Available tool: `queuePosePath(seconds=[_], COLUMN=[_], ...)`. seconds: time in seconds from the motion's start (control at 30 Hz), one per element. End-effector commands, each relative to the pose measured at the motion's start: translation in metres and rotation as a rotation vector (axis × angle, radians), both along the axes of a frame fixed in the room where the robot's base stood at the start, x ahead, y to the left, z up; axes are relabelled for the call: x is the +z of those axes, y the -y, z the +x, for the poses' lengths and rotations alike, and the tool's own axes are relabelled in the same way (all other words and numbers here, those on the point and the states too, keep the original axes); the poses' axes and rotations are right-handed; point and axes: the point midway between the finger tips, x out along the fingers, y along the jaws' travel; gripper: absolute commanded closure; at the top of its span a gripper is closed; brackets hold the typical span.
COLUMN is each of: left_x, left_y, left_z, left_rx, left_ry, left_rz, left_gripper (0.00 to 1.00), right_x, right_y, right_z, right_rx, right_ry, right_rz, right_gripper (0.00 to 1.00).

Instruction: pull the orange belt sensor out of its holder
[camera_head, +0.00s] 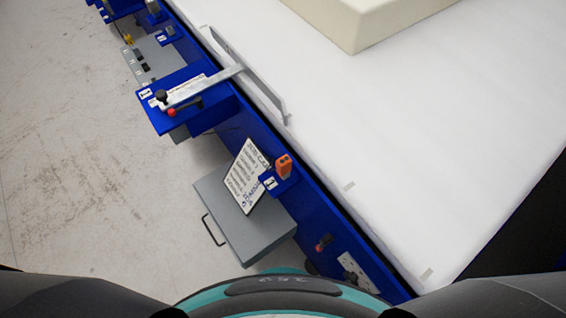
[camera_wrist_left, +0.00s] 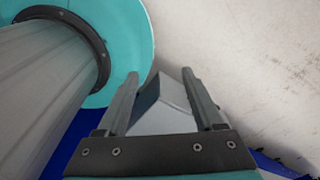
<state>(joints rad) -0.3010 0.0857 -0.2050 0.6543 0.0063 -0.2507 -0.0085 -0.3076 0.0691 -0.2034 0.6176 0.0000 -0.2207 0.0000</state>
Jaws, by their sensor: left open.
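The orange belt sensor (camera_head: 284,167) stands upright in a small blue holder (camera_head: 277,184) on the side of the blue machine frame in the head view. My left gripper (camera_wrist_left: 160,80) is open and empty in the left wrist view, with both fingers apart. A grey boxy surface lies beyond the fingers, and the sensor does not show in that view. Neither gripper shows in the head view, so the left gripper's distance from the sensor cannot be told.
A white sheet with writing (camera_head: 246,177) leans beside the holder above a grey drawer box (camera_head: 240,222) with a handle. A blue shelf with a metal lever arm (camera_head: 215,86) is further up. The white table (camera_head: 420,130) carries a cream foam block (camera_head: 365,22). Open floor (camera_head: 80,170) lies left.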

Motion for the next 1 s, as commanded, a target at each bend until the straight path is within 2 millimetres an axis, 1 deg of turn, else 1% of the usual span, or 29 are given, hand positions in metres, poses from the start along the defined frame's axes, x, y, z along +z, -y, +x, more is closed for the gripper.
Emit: queuePosePath(seconds=[0.03, 0.07, 0.17, 0.2, 0.27, 0.3, 0.37, 0.4, 0.47, 0.5, 0.57, 0.6, 0.7, 0.8, 0.97, 1.0], left_x=[0.007, 0.012, 0.034, 0.047, 0.068, 0.082, 0.106, 0.124, 0.151, 0.170, 0.199, 0.217, 0.257, 0.290, 0.340, 0.353], left_y=[0.004, 0.007, 0.020, 0.027, 0.039, 0.048, 0.061, 0.070, 0.083, 0.092, 0.105, 0.113, 0.130, 0.142, 0.160, 0.166], left_z=[0.018, 0.028, 0.071, 0.090, 0.118, 0.134, 0.158, 0.172, 0.191, 0.202, 0.216, 0.223, 0.235, 0.241, 0.245, 0.246], left_rx=[-0.010, -0.017, -0.055, -0.072, -0.103, -0.124, -0.157, -0.182, -0.219, -0.247, -0.287, -0.315, -0.374, -0.425, -0.511, -0.549], left_ry=[0.019, 0.026, 0.059, 0.074, 0.094, 0.105, 0.124, 0.137, 0.156, 0.168, 0.185, 0.195, 0.217, 0.234, 0.261, 0.271], left_rz=[-0.006, -0.009, -0.023, -0.031, -0.045, -0.055, -0.071, -0.082, -0.100, -0.111, -0.128, -0.140, -0.162, -0.179, -0.203, -0.210], left_gripper=[0.30, 0.30, 0.30, 0.30, 0.30, 0.30, 0.30, 0.30, 0.30, 0.30, 0.30, 0.30, 0.30, 0.30, 0.30, 0.30], right_x=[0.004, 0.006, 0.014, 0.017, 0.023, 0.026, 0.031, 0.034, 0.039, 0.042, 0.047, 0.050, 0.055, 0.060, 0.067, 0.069], right_y=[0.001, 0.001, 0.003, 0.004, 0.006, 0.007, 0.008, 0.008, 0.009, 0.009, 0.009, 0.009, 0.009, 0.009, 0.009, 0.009], right_z=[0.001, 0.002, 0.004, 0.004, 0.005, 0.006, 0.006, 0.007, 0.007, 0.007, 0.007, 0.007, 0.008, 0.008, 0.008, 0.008], right_rx=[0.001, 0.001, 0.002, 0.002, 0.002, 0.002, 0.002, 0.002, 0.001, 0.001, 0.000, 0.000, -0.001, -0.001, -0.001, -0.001], right_ry=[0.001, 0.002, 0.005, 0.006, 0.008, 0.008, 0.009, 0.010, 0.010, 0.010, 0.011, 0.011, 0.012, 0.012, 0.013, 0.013], right_rz=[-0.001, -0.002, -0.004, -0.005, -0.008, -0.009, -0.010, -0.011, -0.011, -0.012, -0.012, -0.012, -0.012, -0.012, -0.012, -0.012], right_gripper=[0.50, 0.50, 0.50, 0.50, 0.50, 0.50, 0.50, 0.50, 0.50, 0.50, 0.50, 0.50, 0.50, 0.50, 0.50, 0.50])
